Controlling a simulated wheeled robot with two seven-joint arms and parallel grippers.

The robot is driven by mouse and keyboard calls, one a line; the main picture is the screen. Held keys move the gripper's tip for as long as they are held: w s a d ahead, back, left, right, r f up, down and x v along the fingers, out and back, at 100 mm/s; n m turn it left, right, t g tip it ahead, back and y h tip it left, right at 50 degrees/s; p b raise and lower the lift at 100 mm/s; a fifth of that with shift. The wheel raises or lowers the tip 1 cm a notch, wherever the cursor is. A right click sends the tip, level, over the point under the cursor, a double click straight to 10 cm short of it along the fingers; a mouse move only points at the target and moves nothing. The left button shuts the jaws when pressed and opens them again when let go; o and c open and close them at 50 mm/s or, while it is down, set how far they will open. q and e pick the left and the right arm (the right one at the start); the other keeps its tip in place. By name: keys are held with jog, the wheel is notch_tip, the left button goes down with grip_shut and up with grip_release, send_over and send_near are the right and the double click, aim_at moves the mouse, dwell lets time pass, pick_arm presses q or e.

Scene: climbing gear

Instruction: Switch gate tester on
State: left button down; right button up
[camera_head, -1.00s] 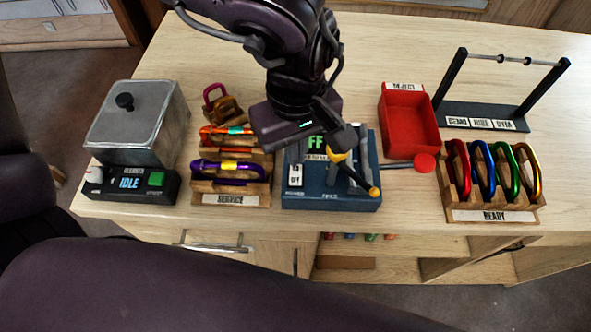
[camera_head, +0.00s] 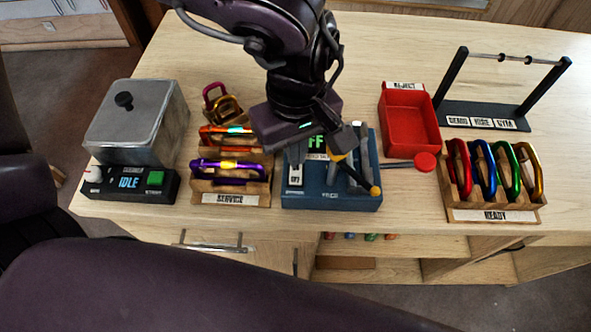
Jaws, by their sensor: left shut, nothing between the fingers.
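The gate tester (camera_head: 330,201) is a blue box in the middle of the table's front part. Its green display (camera_head: 317,142) is partly hidden by my gripper; the letters "FF" show. A white power switch (camera_head: 295,178) marked "OFF" sits at its left front. A lever with a yellow tip (camera_head: 375,191) lies across its right side. My left gripper (camera_head: 297,157) is shut and empty, pointing down just behind the switch, its fingers overlapping the switch's back edge in view. I cannot tell whether they touch. My right gripper is not in view.
Left of the tester are a service rack (camera_head: 232,199) with carabiners and a grey lidded cleaner (camera_head: 130,130) reading "IDLE". To the right are a red reject tray (camera_head: 410,152), a ready rack (camera_head: 495,216) with several carabiners, and a black bar stand (camera_head: 490,123).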

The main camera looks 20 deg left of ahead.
pick_arm(q)
jog(key=shift+f+b, duration=0.5)
jog(key=shift+f, duration=0.35)
jog(key=shift+r, duration=0.1)
notch_tip(320, 180, up, 7)
jog(key=p, duration=0.6)
jog(key=shift+p, duration=0.3)
dwell(0.5)
